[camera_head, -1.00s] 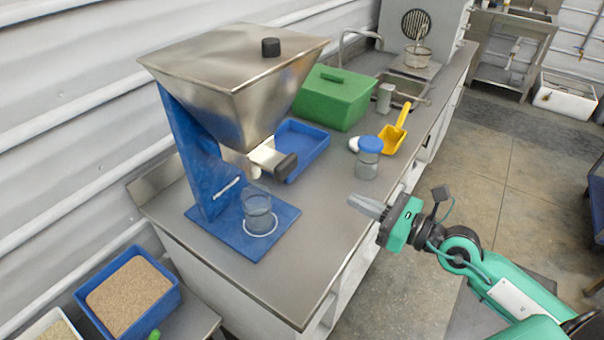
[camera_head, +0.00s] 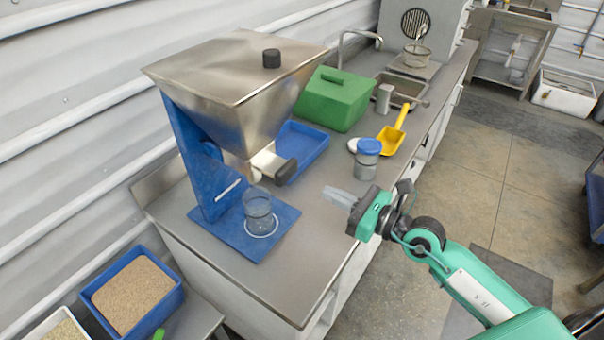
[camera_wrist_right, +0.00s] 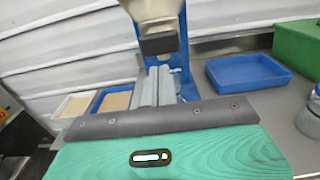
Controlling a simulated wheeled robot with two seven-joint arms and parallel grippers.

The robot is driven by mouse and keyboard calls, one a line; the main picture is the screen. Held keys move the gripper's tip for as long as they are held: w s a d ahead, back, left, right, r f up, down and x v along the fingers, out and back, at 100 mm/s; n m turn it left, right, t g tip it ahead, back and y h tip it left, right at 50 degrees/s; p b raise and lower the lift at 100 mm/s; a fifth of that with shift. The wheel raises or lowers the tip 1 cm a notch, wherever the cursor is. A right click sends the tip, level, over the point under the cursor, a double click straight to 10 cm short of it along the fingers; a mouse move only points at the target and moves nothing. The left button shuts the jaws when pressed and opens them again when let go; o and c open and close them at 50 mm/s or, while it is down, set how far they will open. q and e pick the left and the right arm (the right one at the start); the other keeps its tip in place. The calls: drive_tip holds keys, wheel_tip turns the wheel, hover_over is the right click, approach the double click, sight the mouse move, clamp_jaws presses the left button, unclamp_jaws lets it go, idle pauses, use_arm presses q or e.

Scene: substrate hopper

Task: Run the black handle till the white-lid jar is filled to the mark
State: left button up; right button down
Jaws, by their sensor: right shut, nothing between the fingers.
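The steel hopper (camera_head: 235,85) stands on a blue frame on the bench. Its black handle (camera_head: 286,172) sticks out at the front below the hopper and shows in the right wrist view (camera_wrist_right: 159,44). A clear jar (camera_head: 257,208) without a lid stands upright under the spout, inside a white ring on the blue base plate (camera_head: 278,236); I cannot make out any fill or mark. A white lid (camera_head: 353,145) lies partly hidden behind a blue-lidded jar (camera_head: 367,160). My right gripper (camera_head: 328,191) is shut and empty, right of the handle and apart from it. My left gripper is not in view.
A blue tray (camera_head: 316,139), a green box (camera_head: 347,100) and a yellow scoop (camera_head: 396,136) stand farther back on the bench. A blue bin of grainy substrate (camera_head: 176,300) sits lower at front left. The bench's front right stretch (camera_head: 302,265) is clear.

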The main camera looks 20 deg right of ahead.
sight(291, 172)
drive_tip(key=p+x, duration=0.3)
drive_tip(key=x, duration=0.4)
drive_tip(key=shift+w+a+r, duration=0.1)
drive_tip(key=shift+w+a, duration=0.05)
drive_tip(key=shift+w, duration=0.1)
drive_tip(key=shift+w+a, duration=0.3)
drive_tip(key=x, duration=0.3)
drive_tip(key=shift+w+a+p, duration=0.1)
drive_tip(key=shift+w+p, duration=0.05)
drive_tip(key=shift+p, duration=0.25)
drive_tip(key=shift+r, duration=0.25)
idle(1.5)
idle(1.9)
